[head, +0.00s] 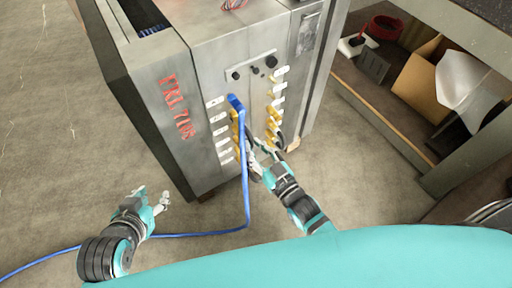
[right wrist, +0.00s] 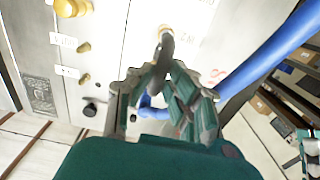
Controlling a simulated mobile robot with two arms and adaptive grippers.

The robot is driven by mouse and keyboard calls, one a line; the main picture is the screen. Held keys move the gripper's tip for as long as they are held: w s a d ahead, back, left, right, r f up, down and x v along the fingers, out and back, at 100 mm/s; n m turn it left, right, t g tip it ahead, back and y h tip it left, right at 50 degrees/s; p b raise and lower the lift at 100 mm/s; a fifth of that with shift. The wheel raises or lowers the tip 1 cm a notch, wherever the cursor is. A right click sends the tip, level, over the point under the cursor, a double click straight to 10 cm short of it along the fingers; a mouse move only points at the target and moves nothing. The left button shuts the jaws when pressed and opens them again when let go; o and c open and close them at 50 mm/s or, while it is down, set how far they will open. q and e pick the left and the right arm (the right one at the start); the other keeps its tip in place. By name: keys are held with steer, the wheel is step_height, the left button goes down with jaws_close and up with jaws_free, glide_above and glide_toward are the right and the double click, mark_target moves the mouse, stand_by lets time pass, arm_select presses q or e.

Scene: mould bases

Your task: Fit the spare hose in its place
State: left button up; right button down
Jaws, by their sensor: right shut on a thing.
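My right gripper (head: 256,152) is at the front of the grey cabinet, just right of the blue hose (head: 245,180). In the right wrist view my right gripper (right wrist: 158,82) appears shut on a dark hose piece (right wrist: 165,52). The dark piece reaches a brass fitting (right wrist: 164,32) on the panel; whether it is seated on it I cannot tell. The blue hose (right wrist: 272,58) passes behind the fingers. Its thick upper end is at the top of the left column of ports. My left gripper (head: 160,201) is low at the left, open and apparently empty.
The cabinet (head: 203,62) has two columns of labelled ports with yellow fittings. Dark knobs (head: 271,62) sit above them. The blue hose runs down to the floor and off left. A shelf with a cardboard box (head: 420,82) stands at the right. Floor left of the cabinet is clear.

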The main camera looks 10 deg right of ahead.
steer(key=shift+w+a+r, duration=0.1)
steer(key=shift+w, duration=0.15)
steer(key=c, duration=0.8)
jaws_free()
